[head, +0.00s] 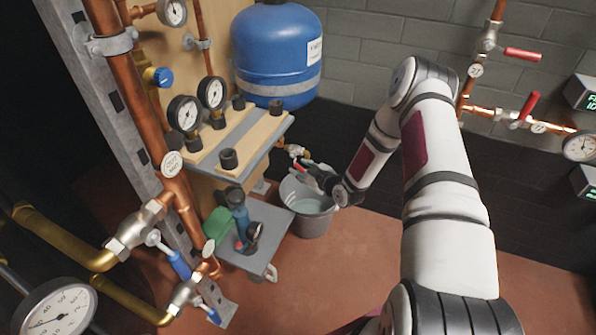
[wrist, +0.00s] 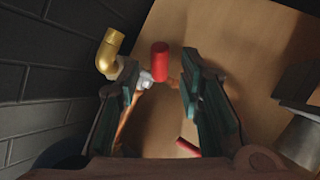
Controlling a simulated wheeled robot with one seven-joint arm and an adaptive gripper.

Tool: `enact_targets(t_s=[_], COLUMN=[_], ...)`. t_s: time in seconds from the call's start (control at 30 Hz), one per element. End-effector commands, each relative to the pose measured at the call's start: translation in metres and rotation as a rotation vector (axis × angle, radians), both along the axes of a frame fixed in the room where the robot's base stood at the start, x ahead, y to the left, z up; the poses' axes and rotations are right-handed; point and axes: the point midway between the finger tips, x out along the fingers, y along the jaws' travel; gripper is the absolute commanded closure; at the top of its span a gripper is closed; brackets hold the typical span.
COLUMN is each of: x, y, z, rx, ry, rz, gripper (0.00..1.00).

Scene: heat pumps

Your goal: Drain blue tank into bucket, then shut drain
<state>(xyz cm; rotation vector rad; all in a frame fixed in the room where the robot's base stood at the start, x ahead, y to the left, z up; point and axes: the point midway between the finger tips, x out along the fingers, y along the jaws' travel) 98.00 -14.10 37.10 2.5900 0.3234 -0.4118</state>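The blue tank (head: 278,50) with a white label stands at the top middle of the head view. Below it are a small brass fitting (head: 297,151) and a red valve handle (head: 300,167). The grey bucket (head: 310,222) stands on the floor under them; I cannot tell whether it holds water. My gripper (head: 308,172) is over the bucket, close to the handle. In the wrist view my gripper (wrist: 160,82) is open, with a red handle (wrist: 160,62) between and just beyond its fingertips, apart from both. A brass elbow (wrist: 110,50) is left of the handle.
A grey shelf (head: 262,215) with a blue tool (head: 240,215) and a green object (head: 217,222) stands left of the bucket. Copper pipes and gauges fill the left side. Red-handled valves (head: 522,54) are on the right wall. The floor (head: 345,270) in front is clear.

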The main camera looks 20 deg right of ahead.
Motion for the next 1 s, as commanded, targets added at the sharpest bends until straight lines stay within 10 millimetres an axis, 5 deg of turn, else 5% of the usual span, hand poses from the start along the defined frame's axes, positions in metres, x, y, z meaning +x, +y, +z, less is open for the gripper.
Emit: enact_targets(t_s=[0.2, 0.57, 0.73, 1.0], x=[0.021, 0.026, 0.026, 0.025], y=[0.004, 0.004, 0.004, 0.004], z=[-0.008, -0.009, -0.009, -0.009], rx=[0.000, 0.000, 0.000, 0.005], ry=[-0.001, -0.001, 0.000, -0.006], rz=[0.000, 0.000, 0.000, 0.000], gripper=[0.66, 0.66, 1.00, 1.00])
